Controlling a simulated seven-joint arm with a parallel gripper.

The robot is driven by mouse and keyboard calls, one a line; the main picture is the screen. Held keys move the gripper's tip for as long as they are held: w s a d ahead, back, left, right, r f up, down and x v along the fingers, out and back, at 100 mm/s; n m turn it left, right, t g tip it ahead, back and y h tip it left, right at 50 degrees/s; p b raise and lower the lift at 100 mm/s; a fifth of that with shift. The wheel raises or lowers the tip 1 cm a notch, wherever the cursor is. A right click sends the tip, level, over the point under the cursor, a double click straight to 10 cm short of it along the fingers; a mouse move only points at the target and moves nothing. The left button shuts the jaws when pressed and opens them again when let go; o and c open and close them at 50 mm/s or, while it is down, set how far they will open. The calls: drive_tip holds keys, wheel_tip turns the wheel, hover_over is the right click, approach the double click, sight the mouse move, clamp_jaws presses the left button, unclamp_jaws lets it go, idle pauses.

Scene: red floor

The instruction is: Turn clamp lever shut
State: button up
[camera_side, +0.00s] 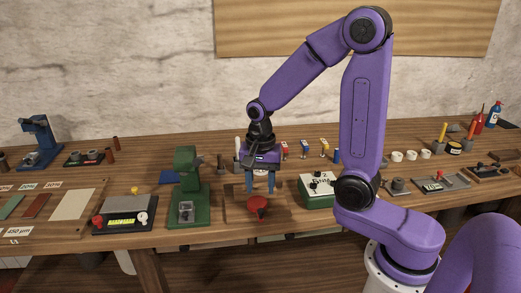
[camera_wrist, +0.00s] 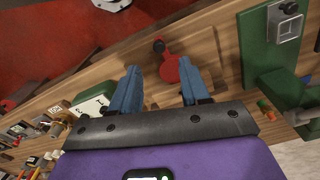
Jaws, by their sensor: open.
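The red clamp lever (camera_side: 258,204) sits on a wooden board (camera_side: 233,207) near the table's front edge. In the wrist view the lever (camera_wrist: 170,68) shows as a red round part with a narrow arm and a small dark knob at its end. My gripper (camera_side: 261,190) points down just above and behind the lever in the side view. Its blue fingers are open and empty. In the wrist view the gripper (camera_wrist: 160,72) has one finger on each side of the lever's line. I cannot tell whether a finger touches it.
A green press (camera_side: 187,190) stands left of the clamp board, and a white-topped green box (camera_side: 318,188) stands close on the right. A grey device with a yellow display (camera_side: 124,213) is further left. Small bottles and parts line the back. The red floor (camera_wrist: 60,45) lies beyond the front edge.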

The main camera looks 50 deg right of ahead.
wheel_tip(320, 180, up, 10)
idle(0.4)
drive_tip(key=s+a+f+n, duration=0.2)
drive_tip(key=s+f+n, duration=0.1)
drive_tip(key=s+n, duration=0.7)
drive_tip(key=s+a+f+n, duration=0.2)
drive_tip(key=s+f+n, duration=0.1)
drive_tip(key=s+n, duration=0.7)
drive_tip(key=n, duration=0.4)
drive_tip(key=shift+a+n, duration=0.15)
drive_tip(key=shift+n, duration=0.15)
